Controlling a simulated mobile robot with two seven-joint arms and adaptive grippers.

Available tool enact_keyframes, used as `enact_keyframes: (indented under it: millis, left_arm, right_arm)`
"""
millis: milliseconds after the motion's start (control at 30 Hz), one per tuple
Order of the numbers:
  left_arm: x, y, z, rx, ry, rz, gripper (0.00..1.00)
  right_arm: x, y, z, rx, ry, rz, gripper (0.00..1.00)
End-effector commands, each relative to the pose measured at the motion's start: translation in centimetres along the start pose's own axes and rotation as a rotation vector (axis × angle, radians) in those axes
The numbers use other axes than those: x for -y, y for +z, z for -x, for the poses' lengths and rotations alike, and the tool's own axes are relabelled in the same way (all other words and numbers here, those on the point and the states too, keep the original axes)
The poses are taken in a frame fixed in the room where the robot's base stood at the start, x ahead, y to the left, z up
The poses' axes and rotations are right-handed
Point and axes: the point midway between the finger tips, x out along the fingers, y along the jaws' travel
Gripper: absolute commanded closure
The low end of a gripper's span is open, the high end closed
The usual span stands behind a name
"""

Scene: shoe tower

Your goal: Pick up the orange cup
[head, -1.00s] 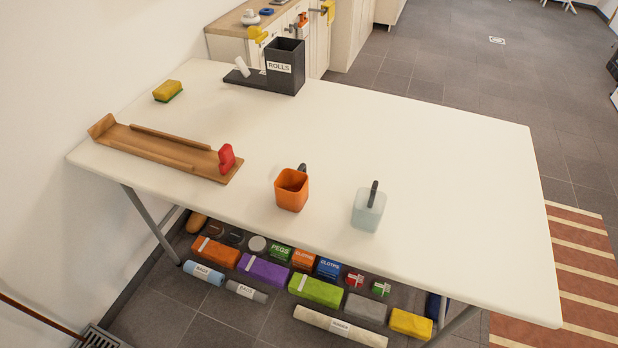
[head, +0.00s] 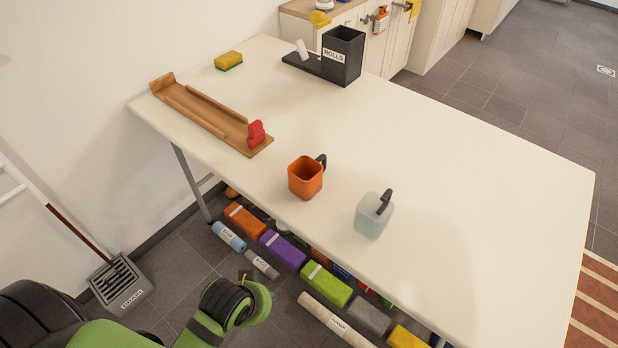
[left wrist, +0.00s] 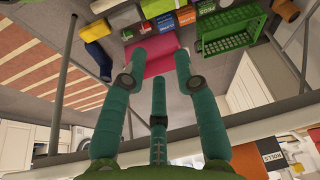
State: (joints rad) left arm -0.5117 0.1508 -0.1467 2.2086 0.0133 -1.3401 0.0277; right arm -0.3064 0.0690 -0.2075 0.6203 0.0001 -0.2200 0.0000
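The orange cup (head: 304,180) stands upright near the front edge of the white table (head: 455,190) in the head view, its dark handle at the back right. A pale translucent cup (head: 372,220) with a dark handle stands to its right. My left arm comes in at the lower left of the head view, below the table's front edge and apart from the orange cup; its fingers are mostly hidden there. In the left wrist view my left gripper (left wrist: 160,64) has its teal fingers spread and empty. My right gripper is not in view.
A wooden rack (head: 205,112) with a red object (head: 256,134) lies left of the cup. A yellow sponge (head: 228,60) and a black ROLLS bin (head: 343,60) stand farther back. Several packages, including a purple box (head: 283,250), lie under the table. The table's right side is clear.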

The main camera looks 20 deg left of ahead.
Motion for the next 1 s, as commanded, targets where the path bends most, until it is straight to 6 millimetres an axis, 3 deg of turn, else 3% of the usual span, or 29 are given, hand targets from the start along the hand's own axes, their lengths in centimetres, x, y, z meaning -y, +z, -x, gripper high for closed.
enact_keyframes:
  millis: [133,400,600,800,1000]
  left_arm:
    - [0.9,-6.2,3.7,-0.187,-0.006,-0.033,0.7]
    - [1.5,-16.7,6.2,-0.526,0.048,-0.088,0.7]
    - [2.7,-22.9,8.2,-0.732,0.116,-0.119,0.7]
    - [3.5,-25.9,9.4,-0.83,0.166,-0.127,0.7]
    - [3.2,-27.6,8.4,-0.841,0.172,-0.125,0.7]
  right_arm:
    - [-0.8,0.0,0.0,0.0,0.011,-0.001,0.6]
    - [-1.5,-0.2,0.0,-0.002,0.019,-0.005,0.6]
    - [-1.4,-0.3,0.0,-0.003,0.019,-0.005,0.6]
    - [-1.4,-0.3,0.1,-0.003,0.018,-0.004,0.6]
    - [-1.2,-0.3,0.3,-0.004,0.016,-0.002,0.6]
